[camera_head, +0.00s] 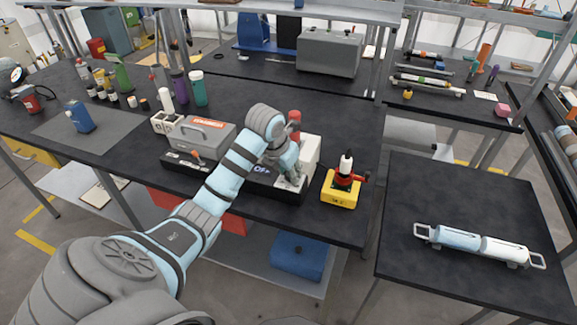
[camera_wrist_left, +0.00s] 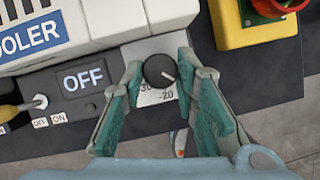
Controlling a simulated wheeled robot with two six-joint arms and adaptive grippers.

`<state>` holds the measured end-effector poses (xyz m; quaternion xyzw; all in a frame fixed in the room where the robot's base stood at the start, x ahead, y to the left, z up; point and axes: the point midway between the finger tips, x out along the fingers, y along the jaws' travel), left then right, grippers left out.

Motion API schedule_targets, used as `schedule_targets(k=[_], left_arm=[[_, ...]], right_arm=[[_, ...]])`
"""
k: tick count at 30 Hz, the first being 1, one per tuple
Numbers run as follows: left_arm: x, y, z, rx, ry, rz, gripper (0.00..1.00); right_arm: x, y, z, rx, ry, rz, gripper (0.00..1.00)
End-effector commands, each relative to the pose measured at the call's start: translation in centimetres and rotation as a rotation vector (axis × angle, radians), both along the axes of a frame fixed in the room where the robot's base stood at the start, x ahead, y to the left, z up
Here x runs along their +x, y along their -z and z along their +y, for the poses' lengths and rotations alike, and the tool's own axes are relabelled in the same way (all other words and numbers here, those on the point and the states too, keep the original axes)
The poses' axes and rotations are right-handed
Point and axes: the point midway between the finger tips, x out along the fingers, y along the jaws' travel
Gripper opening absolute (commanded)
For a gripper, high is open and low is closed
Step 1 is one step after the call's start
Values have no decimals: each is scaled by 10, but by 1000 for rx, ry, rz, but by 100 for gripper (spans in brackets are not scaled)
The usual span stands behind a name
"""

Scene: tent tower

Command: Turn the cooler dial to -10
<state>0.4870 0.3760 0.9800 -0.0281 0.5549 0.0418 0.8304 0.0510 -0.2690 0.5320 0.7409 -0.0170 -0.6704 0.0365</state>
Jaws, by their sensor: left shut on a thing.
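The cooler (camera_head: 307,153) stands on the black table, partly hidden behind my left arm in the head view. In the left wrist view its label (camera_wrist_left: 32,37) ends in "OOLER" and its display (camera_wrist_left: 83,77) reads OFF. The dark round dial (camera_wrist_left: 159,71) has a white pointer mark aimed to the lower right. Numbers including "-20" show on the plate below it. My left gripper (camera_wrist_left: 158,84) has its teal fingers on both sides of the dial, shut on it; it also shows in the head view (camera_head: 291,178). My right gripper is not in view.
A yellow box with a red part (camera_head: 341,190) stands close to the right of the cooler. A toggle switch (camera_wrist_left: 40,102) with OFF and ON labels is left of the dial. A right-hand table (camera_head: 450,190) has free room.

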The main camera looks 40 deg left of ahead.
Motion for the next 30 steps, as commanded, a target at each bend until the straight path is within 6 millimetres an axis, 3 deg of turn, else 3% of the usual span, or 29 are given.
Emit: schedule_targets(k=[12, 29, 30], left_arm=[[0, -1, -2, -1, -216, 1, 0], [1, 0, -2, 0, -251, 1, 0], [1, 0, -2, 0, -251, 1, 32]], right_arm=[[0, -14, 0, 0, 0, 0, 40], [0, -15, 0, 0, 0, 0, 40], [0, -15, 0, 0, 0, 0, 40]])
